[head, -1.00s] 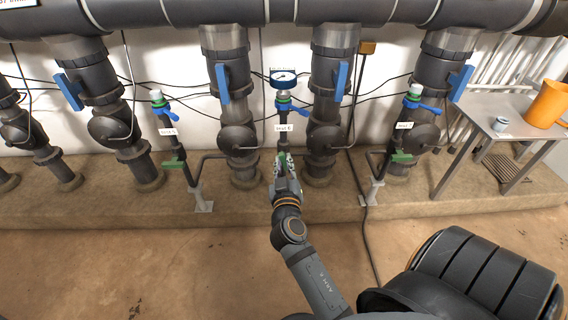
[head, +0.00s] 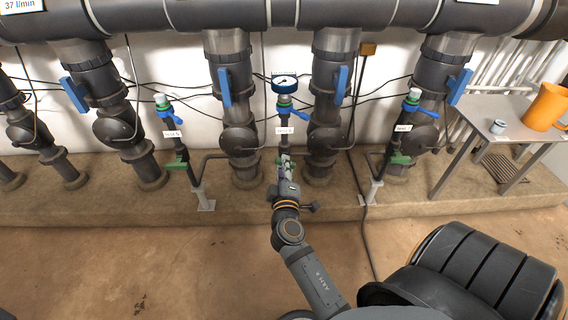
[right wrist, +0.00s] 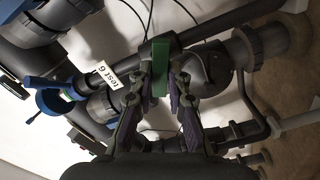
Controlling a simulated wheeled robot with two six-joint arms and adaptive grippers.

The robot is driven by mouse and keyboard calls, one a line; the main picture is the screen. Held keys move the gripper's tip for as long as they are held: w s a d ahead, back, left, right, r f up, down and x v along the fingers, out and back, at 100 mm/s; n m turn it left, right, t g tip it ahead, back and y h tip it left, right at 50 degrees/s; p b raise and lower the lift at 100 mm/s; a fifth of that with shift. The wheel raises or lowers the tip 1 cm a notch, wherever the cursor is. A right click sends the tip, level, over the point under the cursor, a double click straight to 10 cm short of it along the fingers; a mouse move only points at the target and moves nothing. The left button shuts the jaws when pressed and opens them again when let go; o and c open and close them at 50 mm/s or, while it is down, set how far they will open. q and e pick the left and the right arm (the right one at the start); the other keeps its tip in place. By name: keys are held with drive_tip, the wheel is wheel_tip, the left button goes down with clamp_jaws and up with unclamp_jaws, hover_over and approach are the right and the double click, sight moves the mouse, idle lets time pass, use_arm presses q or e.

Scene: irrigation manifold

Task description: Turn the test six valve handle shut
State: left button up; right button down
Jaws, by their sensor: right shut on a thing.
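The test six valve handle is a green bar (right wrist: 160,66) on the thin dark pipe below the white "test 6" label (right wrist: 108,76). In the right wrist view it stands across the pipe at a steep angle. My right gripper (right wrist: 161,84) is shut on the handle, a finger on each side of it. In the head view my right gripper (head: 285,163) reaches the middle test pipe and mostly hides the handle. The label (head: 284,130) hangs above it, under the blue-rimmed gauge (head: 284,84). My left gripper is not in view.
Similar test pipes with green handles stand left (head: 175,164) and right (head: 400,158). Thick grey pipes with blue levers (head: 223,85) flank the middle one. A metal table (head: 488,100) with an orange jug (head: 546,106) stands right. The floor in front is bare at left.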

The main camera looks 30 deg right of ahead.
drive_tip(key=n+p, duration=0.1)
drive_tip(key=n, duration=0.4)
drive_tip(key=shift+f+p, duration=0.15)
drive_tip(key=shift+p, duration=0.2)
idle(0.4)
drive_tip(key=c, duration=1.3)
unclamp_jaws()
